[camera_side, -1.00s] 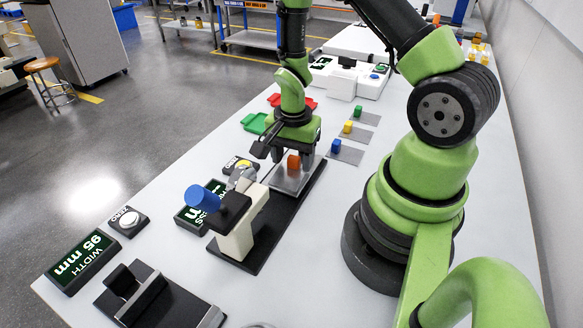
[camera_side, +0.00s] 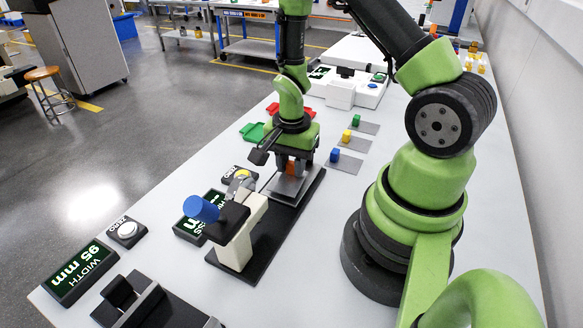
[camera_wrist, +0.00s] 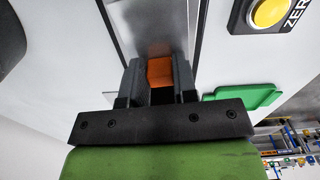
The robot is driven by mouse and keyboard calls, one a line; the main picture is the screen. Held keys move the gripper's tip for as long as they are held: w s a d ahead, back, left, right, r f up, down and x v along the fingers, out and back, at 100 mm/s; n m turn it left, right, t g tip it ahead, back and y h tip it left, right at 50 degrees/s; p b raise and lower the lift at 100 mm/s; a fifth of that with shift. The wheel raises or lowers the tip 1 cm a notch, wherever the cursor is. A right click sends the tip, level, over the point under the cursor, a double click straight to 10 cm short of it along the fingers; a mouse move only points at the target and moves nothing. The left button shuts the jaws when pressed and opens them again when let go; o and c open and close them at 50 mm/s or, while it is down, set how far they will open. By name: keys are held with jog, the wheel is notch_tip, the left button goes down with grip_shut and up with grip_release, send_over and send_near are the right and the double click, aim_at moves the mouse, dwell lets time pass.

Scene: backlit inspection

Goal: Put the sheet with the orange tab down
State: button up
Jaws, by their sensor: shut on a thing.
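The sheet (camera_side: 282,189) is a flat grey metal plate with an orange tab (camera_side: 291,167). It is at the far end of the long black base of the gauge, and I cannot tell whether it touches the base. My gripper (camera_side: 292,170) points down with its fingers shut on the orange tab. In the wrist view the orange tab (camera_wrist: 160,71) sits between the two dark fingers, with the bare metal of the sheet (camera_wrist: 145,25) beyond it. The fingers hide part of the tab in the side view.
The gauge's cream post with a blue knob (camera_side: 202,209) stands on the near part of the base. Sheets with blue (camera_side: 335,155), yellow (camera_side: 346,136) and green (camera_side: 355,120) tabs lie right. Green (camera_side: 252,132) and red (camera_side: 275,108) trays lie left. Free table separates the right-hand sheets.

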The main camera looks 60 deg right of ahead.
notch_tip(320, 180, up, 8)
jog(key=shift+r, duration=0.1)
jog(key=shift+w+d+r, duration=0.1)
jog(key=shift+w+r, duration=0.1)
jog(key=shift+r, duration=0.05)
jog(key=w+d+n, duration=0.7)
jog(key=w+n, duration=0.1)
jog(key=w, duration=0.2)
jog(key=n, duration=0.9)
send_near(260, 123)
jog(key=s+a+r, duration=0.3)
jog(key=a, duration=0.1)
notch_tip(260, 123, down, 10)
jog(key=shift+w, duration=0.15)
jog(key=o, duration=0.5)
jog(key=shift+f, duration=0.15)
jog(key=o, duration=0.4)
